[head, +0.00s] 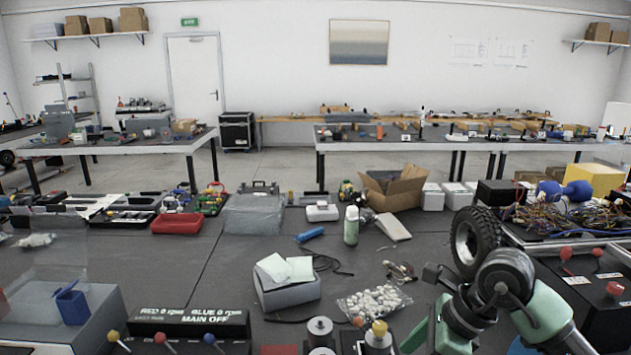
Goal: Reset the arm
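My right arm (505,275) comes in at the lower right, with dark grey joints and pale green links. It is bent, with its elbow raised beside a black wheel. Its green end part (428,322) points down to the left near the bottom edge. The fingertips are not clearly shown, so I cannot tell whether the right gripper is open or holds anything. My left arm and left gripper are not in view.
A black wheel (474,241) stands just behind my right arm. A bag of white pieces (375,302), a grey box (286,289) and a control box with coloured levers (190,326) crowd the front. Bare dark tabletop (245,250) shows at centre left.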

